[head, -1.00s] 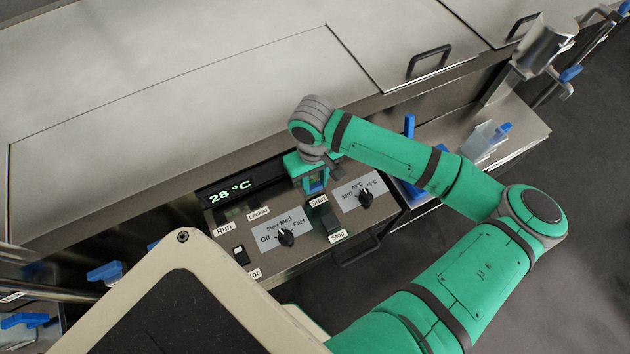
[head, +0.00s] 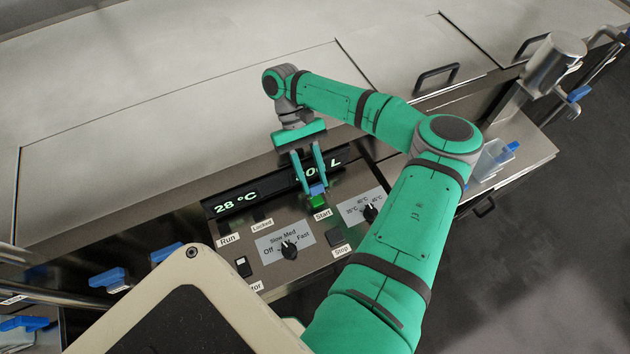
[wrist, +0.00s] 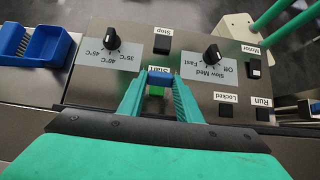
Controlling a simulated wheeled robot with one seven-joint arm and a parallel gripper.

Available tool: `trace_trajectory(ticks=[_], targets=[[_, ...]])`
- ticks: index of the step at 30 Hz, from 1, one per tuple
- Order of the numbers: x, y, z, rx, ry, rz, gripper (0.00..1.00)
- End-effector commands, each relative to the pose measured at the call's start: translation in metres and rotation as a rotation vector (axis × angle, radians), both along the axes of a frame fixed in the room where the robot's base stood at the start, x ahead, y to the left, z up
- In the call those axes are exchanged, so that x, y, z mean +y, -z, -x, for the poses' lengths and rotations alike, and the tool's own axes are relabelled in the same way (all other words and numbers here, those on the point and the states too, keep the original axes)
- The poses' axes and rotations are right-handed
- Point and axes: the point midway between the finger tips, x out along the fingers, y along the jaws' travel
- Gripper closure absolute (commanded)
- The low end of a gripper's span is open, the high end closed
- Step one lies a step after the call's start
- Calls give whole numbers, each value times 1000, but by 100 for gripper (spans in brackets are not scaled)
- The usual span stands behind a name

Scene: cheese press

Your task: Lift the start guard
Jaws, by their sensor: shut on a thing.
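The control panel (head: 283,272) is in the middle of the head view. My gripper (head: 317,188) is over its Start position and is shut on the small blue start guard (head: 317,190). The guard also shows between the fingertips in the wrist view (wrist: 160,77). The green start button (head: 318,203) is visible just beside the guard, at the Start label (head: 322,214). In the wrist view the button (wrist: 156,91) shows between the fingers. The guard's hinge and exact tilt are hard to make out.
A dark Stop button (head: 335,237), a speed knob (head: 289,250) and a temperature knob (head: 370,212) sit near Start. A display (head: 237,202) runs behind, partly hidden by my fingers. A blue tray (wrist: 40,42) shows in the wrist view. Steel covers (head: 180,100) lie behind the panel.

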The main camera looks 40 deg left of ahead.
Motion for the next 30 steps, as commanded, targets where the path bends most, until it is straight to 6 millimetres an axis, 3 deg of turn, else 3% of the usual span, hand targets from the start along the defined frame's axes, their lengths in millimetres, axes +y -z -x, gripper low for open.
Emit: trace_trajectory(ticks=[21, 22, 24, 30], targets=[[4, 0, -3, 27, 0, 70, 91], [4, 0, -2, 27, 0, 70, 62], [4, 0, -2, 28, 1, 70, 50], [5, 0, -2, 29, 0, 69, 50]])
